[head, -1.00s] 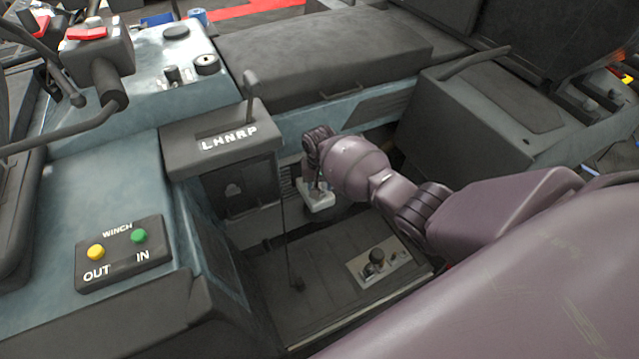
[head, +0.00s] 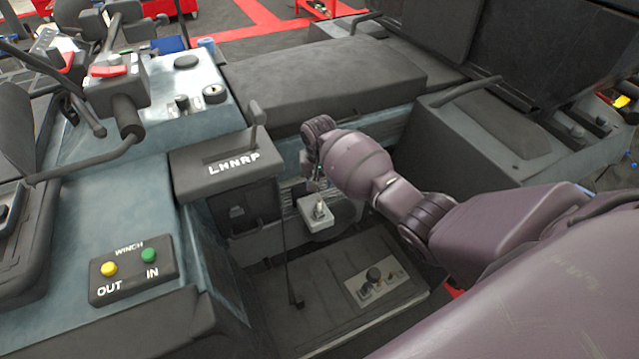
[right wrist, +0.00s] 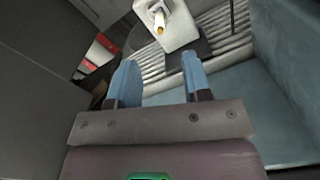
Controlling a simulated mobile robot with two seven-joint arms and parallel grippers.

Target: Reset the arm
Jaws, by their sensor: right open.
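My right arm reaches in from the right in the head view, and its gripper (head: 312,180) hangs above and just left of a small white box with a short lever (head: 317,222). In the right wrist view, my right gripper (right wrist: 160,85) shows two blue fingers spread apart with nothing between them. The white box (right wrist: 178,28) lies beyond the fingertips there, with its tan-tipped stub (right wrist: 159,22) pointing toward the camera. The gripper looks apart from the box. My left gripper is not in view.
A gear selector (head: 215,165) marked LHNRP with an upright lever (head: 256,122) stands close left of the gripper. A winch panel (head: 133,268) is at lower left. A padded seat (head: 320,85) lies behind, and a grey console (head: 490,125) stands right. A floor plate with a knob (head: 376,282) is below.

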